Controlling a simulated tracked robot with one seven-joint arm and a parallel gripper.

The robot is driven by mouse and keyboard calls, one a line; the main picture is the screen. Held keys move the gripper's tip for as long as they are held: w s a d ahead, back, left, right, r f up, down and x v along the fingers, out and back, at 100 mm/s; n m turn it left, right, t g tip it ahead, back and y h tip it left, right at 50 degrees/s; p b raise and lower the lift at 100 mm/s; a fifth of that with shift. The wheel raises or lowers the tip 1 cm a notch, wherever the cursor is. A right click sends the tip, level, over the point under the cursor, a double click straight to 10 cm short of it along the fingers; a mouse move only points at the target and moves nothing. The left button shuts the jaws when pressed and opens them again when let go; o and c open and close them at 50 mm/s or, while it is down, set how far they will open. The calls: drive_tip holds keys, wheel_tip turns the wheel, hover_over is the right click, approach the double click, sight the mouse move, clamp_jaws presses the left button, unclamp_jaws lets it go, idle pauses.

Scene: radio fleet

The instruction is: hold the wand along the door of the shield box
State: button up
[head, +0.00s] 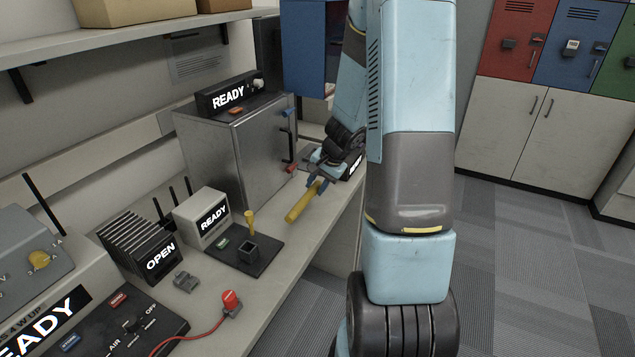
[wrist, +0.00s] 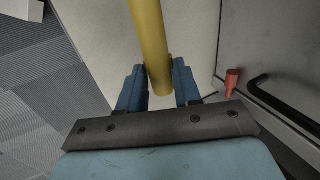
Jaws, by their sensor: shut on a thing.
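The shield box is a grey metal box (head: 215,150) on the bench, with a READY display on top. Its door (head: 268,150) faces right and looks closed, with a black handle (head: 289,146), a blue part at the upper edge and a red part (head: 291,169) low down. The red part (wrist: 232,80) and the handle (wrist: 285,88) also show at the right of the wrist view. The wand is a yellow rod (head: 303,202). My gripper (head: 318,181) is shut on the wand (wrist: 151,45), which is tilted, in front of the door and apart from it.
A black tray (head: 270,262) with a small dark holder and a yellow-topped post stands on the bench. A READY unit (head: 201,217), an OPEN rack (head: 140,247) and a red-capped button (head: 231,302) are nearer. Blue, red and green lockers stand at the back right.

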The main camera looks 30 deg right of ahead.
drive_tip(key=shift+w+a, duration=0.3)
drive_tip(key=shift+w, duration=0.4)
drive_tip(key=shift+w+a, duration=0.3)
drive_tip(key=shift+w, duration=0.35)
drive_tip(key=shift+w+a, duration=0.8)
drive_tip(key=shift+w, duration=0.25)
drive_tip(key=shift+w+a, duration=0.75)
drive_tip(key=shift+w, duration=0.3)
drive_tip(key=shift+s+d+r, duration=0.35)
drive_tip(key=shift+s+d, duration=0.45)
drive_tip(key=shift+s, duration=0.25)
drive_tip(key=shift+s+d+r, duration=0.35)
drive_tip(key=shift+s+d, duration=0.4)
drive_tip(key=shift+s, duration=0.35)
drive_tip(key=shift+s+d+r, duration=0.35)
drive_tip(key=shift+s+d, duration=0.45)
drive_tip(key=shift+s, duration=0.25)
